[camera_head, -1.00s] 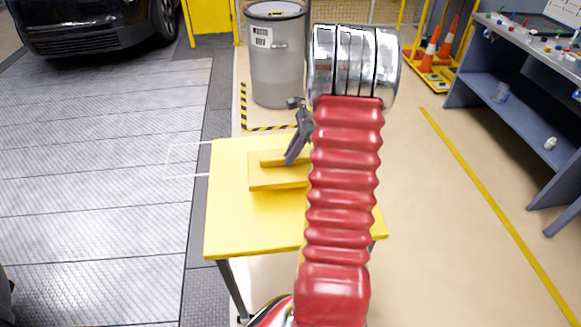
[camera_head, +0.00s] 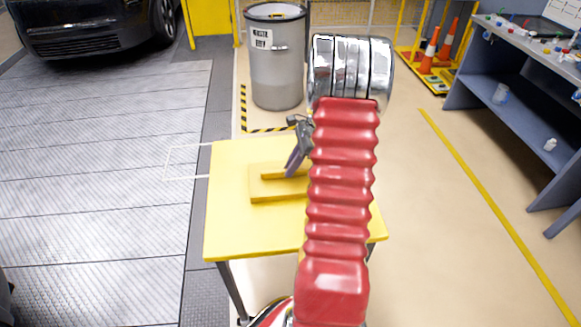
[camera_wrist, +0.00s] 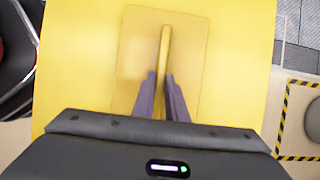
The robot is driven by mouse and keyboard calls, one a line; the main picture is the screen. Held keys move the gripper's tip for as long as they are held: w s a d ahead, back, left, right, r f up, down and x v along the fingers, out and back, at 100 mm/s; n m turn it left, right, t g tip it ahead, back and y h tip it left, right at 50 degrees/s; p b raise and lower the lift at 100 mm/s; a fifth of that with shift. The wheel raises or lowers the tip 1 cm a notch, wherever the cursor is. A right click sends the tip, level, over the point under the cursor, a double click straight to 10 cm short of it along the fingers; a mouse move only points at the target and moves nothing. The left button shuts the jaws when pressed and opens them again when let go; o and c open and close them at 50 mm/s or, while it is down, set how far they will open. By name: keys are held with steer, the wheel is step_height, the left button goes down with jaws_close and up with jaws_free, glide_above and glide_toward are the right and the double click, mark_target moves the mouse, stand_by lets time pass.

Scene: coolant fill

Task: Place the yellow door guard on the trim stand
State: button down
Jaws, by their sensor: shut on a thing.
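The yellow door guard (camera_head: 275,191) is a flat rectangular plate with a raised rib along its middle. It lies over the top of a yellow table, which looks like the trim stand (camera_head: 232,225). My gripper (camera_head: 293,168) is shut on the rib, seen partly behind my red arm. In the wrist view the two fingers (camera_wrist: 161,77) flank the rib, with the guard's plate (camera_wrist: 188,60) flat beneath and the yellow top (camera_wrist: 75,60) around it. I cannot tell whether the plate touches the top. My arm hides the guard's right part in the head view.
A grey waste bin (camera_head: 276,70) stands behind the table. A blue-grey workbench (camera_head: 505,85) with small items is at the right, near orange cones (camera_head: 438,50). A black car (camera_head: 90,25) is at the far left. A thin white outline (camera_head: 180,162) juts from the table's left.

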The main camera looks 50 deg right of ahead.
steer(key=shift+f, duration=0.1)
steer(key=c, duration=1.8)
jaws_free()
steer(key=shift+o, duration=0.2)
steer(key=v, duration=1.2)
